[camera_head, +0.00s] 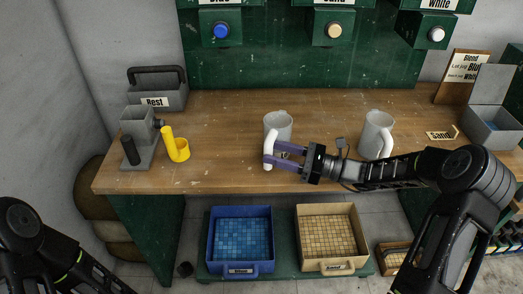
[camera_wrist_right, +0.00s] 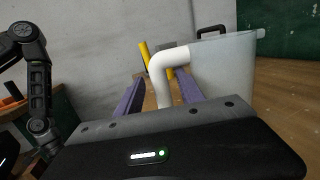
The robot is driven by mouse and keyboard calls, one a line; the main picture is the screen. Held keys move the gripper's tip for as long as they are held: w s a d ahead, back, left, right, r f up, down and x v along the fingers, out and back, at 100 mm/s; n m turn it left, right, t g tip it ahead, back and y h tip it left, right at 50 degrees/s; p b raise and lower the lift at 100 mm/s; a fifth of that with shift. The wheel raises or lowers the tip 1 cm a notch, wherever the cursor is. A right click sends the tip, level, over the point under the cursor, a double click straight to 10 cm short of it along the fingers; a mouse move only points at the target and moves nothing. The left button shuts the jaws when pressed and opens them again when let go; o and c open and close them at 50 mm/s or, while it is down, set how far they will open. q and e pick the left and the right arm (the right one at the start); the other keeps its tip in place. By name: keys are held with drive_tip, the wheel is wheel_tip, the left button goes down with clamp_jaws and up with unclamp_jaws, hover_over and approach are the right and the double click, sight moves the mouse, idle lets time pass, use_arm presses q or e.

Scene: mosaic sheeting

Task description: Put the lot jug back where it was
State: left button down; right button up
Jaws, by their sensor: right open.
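A light grey jug (camera_head: 278,122) stands upright mid-table, its white handle (camera_head: 269,148) facing the front left. My right gripper (camera_head: 270,151) is open, with its purple fingers on either side of that handle. The right wrist view shows the handle (camera_wrist_right: 158,75) between the fingers and the jug body (camera_wrist_right: 222,75) just to the right. A second light grey jug (camera_head: 377,135) stands upright further right on the table. I cannot tell from any label which one is the lot jug. My left arm shows at lower left; its gripper is out of the head view.
The wooden table (camera_head: 225,170) has a grey device (camera_head: 138,135), a yellow holder (camera_head: 174,148) and a "Rest" box (camera_head: 156,92) at left. A "Sand" card (camera_head: 442,134) and a grey open box (camera_head: 490,125) are at right. Blue (camera_head: 240,268) and sand (camera_head: 332,265) trays sit below the front edge.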

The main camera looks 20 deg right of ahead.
drive_tip(key=v, duration=0.6)
drive_tip(key=shift+s+d+b, duration=0.2)
drive_tip(key=shift+d+b, duration=0.1)
drive_tip(key=shift+b, duration=0.05)
